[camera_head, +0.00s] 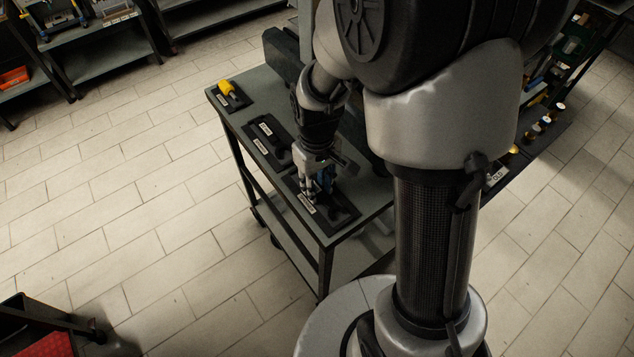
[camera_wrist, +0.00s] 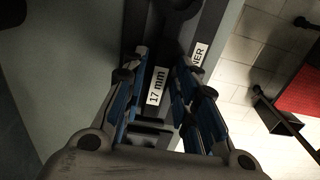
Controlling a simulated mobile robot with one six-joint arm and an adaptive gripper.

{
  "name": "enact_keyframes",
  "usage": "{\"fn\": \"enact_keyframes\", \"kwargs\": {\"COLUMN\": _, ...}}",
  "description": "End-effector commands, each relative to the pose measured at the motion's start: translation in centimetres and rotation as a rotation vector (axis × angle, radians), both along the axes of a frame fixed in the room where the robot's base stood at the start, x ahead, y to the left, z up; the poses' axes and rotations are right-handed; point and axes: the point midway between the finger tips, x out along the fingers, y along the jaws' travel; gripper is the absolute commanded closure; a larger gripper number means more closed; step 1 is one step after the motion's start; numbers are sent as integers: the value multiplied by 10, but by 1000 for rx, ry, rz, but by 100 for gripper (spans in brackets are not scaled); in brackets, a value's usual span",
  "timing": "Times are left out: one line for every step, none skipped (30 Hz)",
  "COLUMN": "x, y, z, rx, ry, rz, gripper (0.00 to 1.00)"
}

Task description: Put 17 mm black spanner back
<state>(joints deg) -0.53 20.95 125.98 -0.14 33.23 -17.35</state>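My gripper (camera_head: 318,190) is low over the front tool holder on the cart, pointing down. In the wrist view its blue-lined fingers (camera_wrist: 158,85) stand apart, with a white "17 mm" label (camera_wrist: 157,87) showing between them. A black spanner-like shape (camera_head: 343,208) lies on the black holder (camera_head: 318,217); a dark rounded end (camera_wrist: 180,6) shows at the top of the wrist view. Black on black makes its outline hard to tell, and the fingers hide part of it. I see no clear contact between fingers and spanner. Another label ending in "NER" (camera_wrist: 200,57) lies to the right.
Shelves (camera_head: 100,50) stand at the far left. A red-topped stand (camera_head: 40,345) is at bottom left. The tiled floor between is clear.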

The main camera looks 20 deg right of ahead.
Motion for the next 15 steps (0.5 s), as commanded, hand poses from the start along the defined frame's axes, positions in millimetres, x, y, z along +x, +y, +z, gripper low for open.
{"fn": "enact_keyframes", "kwargs": {"x": 0, "y": 0, "z": 0, "rx": 0, "ry": 0, "rz": 0, "gripper": 67}}
{"fn": "enact_keyframes", "kwargs": {"x": 0, "y": 0, "z": 0, "rx": 0, "ry": 0, "rz": 0, "gripper": 65}}
{"fn": "enact_keyframes", "kwargs": {"x": 0, "y": 0, "z": 0, "rx": 0, "ry": 0, "rz": 0, "gripper": 62}}
{"fn": "enact_keyframes", "kwargs": {"x": 0, "y": 0, "z": 0, "rx": 0, "ry": 0, "rz": 0, "gripper": 61}}
{"fn": "enact_keyframes", "kwargs": {"x": 0, "y": 0, "z": 0, "rx": 0, "ry": 0, "rz": 0, "gripper": 61}}
{"fn": "enact_keyframes", "kwargs": {"x": 0, "y": 0, "z": 0, "rx": 0, "ry": 0, "rz": 0, "gripper": 61}}
{"fn": "enact_keyframes", "kwargs": {"x": 0, "y": 0, "z": 0, "rx": 0, "ry": 0, "rz": 0, "gripper": 61}}
{"fn": "enact_keyframes", "kwargs": {"x": 0, "y": 0, "z": 0, "rx": 0, "ry": 0, "rz": 0, "gripper": 61}}
{"fn": "enact_keyframes", "kwargs": {"x": 0, "y": 0, "z": 0, "rx": 0, "ry": 0, "rz": 0, "gripper": 61}}
{"fn": "enact_keyframes", "kwargs": {"x": 0, "y": 0, "z": 0, "rx": 0, "ry": 0, "rz": 0, "gripper": 61}}
{"fn": "enact_keyframes", "kwargs": {"x": 0, "y": 0, "z": 0, "rx": 0, "ry": 0, "rz": 0, "gripper": 61}}
{"fn": "enact_keyframes", "kwargs": {"x": 0, "y": 0, "z": 1, "rx": 0, "ry": 0, "rz": 0, "gripper": 61}}
{"fn": "enact_keyframes", "kwargs": {"x": 0, "y": 0, "z": 1, "rx": 0, "ry": 0, "rz": 0, "gripper": 61}}
{"fn": "enact_keyframes", "kwargs": {"x": 0, "y": 0, "z": 3, "rx": 0, "ry": -1, "rz": 0, "gripper": 61}}
{"fn": "enact_keyframes", "kwargs": {"x": 0, "y": 0, "z": 6, "rx": 0, "ry": -1, "rz": 0, "gripper": 61}}
